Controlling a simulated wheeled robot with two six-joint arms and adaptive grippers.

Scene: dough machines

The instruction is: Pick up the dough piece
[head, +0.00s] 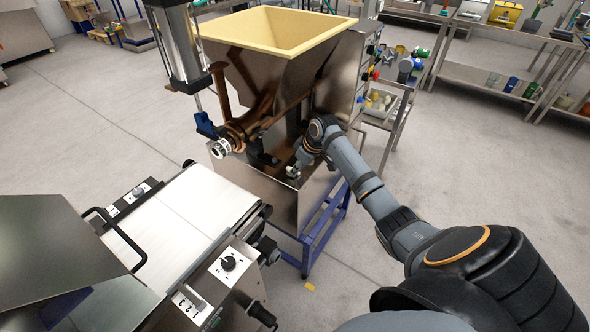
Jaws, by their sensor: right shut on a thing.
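My right arm reaches in from the lower right to the front of the steel dough machine (262,185). My right gripper (294,168) is low at the machine's outlet ledge, under the hopper. It is small in the picture and partly hidden by its own wrist. It is shut on a small pale piece, the dough piece (292,171), of which only a little shows. I cannot tell whether the piece still touches the ledge. My left gripper is not in view.
A cream-rimmed hopper (275,30) rises above the ledge. A conveyor with a white belt (185,215) stands in front at the left. A side table holds a tray (380,102) with pale pieces. Shelves (490,75) stand at the back right. The floor at the right is clear.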

